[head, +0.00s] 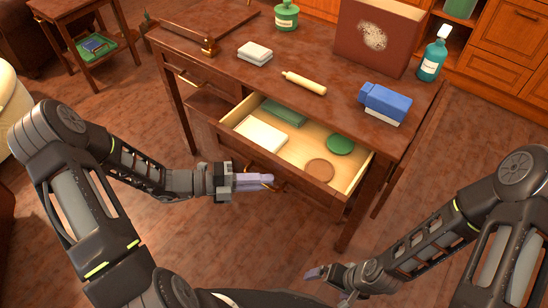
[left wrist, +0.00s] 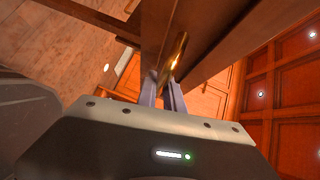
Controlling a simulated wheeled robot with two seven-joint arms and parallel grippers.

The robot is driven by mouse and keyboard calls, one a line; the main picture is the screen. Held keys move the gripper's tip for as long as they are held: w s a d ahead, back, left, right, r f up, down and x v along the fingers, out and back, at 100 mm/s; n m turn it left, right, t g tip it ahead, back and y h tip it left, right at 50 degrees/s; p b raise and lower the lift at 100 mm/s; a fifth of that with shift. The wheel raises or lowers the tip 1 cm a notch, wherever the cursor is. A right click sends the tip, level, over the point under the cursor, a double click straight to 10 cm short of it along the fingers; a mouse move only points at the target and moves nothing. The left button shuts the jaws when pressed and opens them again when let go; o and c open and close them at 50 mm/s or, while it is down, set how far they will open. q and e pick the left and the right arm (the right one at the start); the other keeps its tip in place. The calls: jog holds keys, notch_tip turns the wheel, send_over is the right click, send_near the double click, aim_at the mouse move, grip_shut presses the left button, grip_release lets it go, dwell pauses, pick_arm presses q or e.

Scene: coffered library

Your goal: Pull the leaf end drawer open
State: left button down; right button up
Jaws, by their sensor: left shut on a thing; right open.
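The open drawer (head: 355,170) sticks out of the front of the dark red-brown wooden table (head: 315,58). Its pale inside holds a white flat block (head: 262,134), a green block (head: 284,112), a green disc (head: 340,145) and a brown disc (head: 319,170). My left gripper (head: 268,181) is at the drawer front, shut on its brass handle (left wrist: 175,55), which shows between the fingers in the left wrist view (left wrist: 172,88). Part of the handle is hidden by the fingers. My right gripper (head: 316,277) is open and empty, low and well apart from the drawer.
A side table (head: 85,12) stands at the upper left. The floor in front is clear.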

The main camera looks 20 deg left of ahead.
pick_arm(q)
jog(key=s+a+p, duration=0.2)
jog(key=s, duration=0.4)
jog(key=shift+a, duration=0.3)
pick_arm(e)
notch_tip(320, 180, up, 3)
pick_arm(q)
jog(key=shift+s, duration=0.1)
jog(key=c, duration=1.5)
grip_release()
jog(key=shift+a, duration=0.1)
jog(key=v, duration=0.7)
jog(key=shift+s+a, duration=0.15)
jog(key=shift+a, duration=0.1)
pick_arm(e)
jog(key=shift+r, duration=0.1)
